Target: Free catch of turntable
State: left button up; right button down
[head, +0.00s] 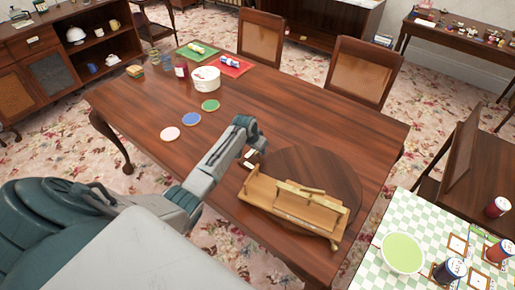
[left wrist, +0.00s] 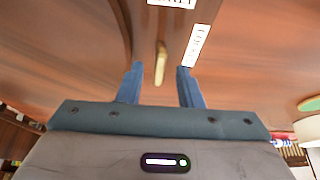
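The turntable (head: 345,172) is a round, dark wooden disc lying on the table, with a light wooden rack (head: 292,206) on it. My left gripper (head: 251,155) is low over the table at the disc's left edge. In the left wrist view my left gripper (left wrist: 160,82) is open. A small brass-coloured, upright-looking piece (left wrist: 161,62), perhaps the catch, shows just beyond and between the fingertips; contact cannot be told. White labels (left wrist: 196,45) with dark lettering lie beside it. In the head view my gripper partly hides this spot. My right gripper is not in view.
On the table (head: 245,118) are several coloured coasters (head: 191,118), a white tub (head: 206,79), and green and red mats (head: 234,66) at the back. Chairs (head: 358,72) stand along the far side. A checkered table (head: 430,225) with a green bowl (head: 402,253) is at right.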

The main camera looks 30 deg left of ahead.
pick_arm(q)
jog(key=b+v, duration=0.2)
jog(key=v, duration=0.8)
jog(key=shift+r, duration=0.4)
jog(key=shift+s, duration=0.15)
